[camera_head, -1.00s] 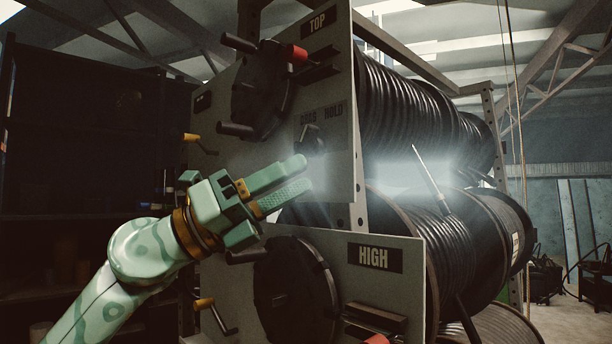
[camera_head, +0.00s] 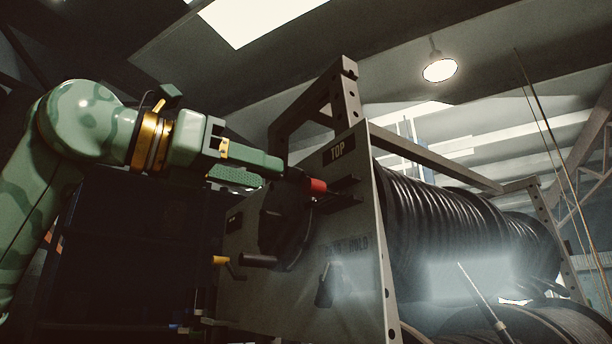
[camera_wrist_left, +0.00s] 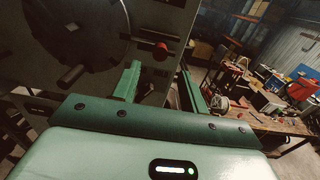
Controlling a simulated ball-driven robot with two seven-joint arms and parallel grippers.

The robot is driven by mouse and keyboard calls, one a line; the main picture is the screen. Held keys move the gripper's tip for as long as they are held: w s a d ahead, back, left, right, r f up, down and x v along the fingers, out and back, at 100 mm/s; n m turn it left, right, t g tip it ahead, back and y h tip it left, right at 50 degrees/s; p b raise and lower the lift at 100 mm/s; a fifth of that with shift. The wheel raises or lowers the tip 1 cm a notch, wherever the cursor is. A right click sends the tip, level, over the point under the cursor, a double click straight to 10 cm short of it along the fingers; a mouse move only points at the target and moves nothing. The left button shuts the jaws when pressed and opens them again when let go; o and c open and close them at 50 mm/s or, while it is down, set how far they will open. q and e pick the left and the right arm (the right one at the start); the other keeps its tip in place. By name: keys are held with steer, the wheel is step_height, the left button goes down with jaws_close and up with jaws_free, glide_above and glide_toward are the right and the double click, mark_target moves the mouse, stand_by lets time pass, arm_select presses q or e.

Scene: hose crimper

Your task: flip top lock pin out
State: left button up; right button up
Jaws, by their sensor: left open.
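The top lock pin (camera_head: 317,186) has a red end and sits beside the black crank disc (camera_head: 284,222), under the TOP label (camera_head: 339,151) on the grey panel. My left gripper (camera_head: 272,171) is open, with its green fingertips just left of the pin in the head view. In the left wrist view the red pin end (camera_wrist_left: 161,46) shows beyond the open fingers (camera_wrist_left: 160,82), roughly between them in the picture. The fingers hold nothing. Whether a fingertip touches the disc or pin I cannot tell. My right gripper is out of view.
A black crank handle (camera_head: 258,260) sticks out from the disc. A yellow-handled lever (camera_head: 221,260) is at the panel's left. Black hose reels (camera_head: 455,235) lie behind the panel. A cluttered workbench (camera_wrist_left: 265,122) stands at the right in the wrist view.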

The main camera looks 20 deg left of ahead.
mark_target(307, 185)
arm_select(q)
steer(key=p+x, duration=0.2)
steer(key=x, duration=0.5)
steer(key=shift+r, duration=0.1)
steer(key=shift+w+d, duration=0.45)
steer(key=shift+w, duration=0.15)
steer(key=shift+s, duration=0.1)
jaws_close()
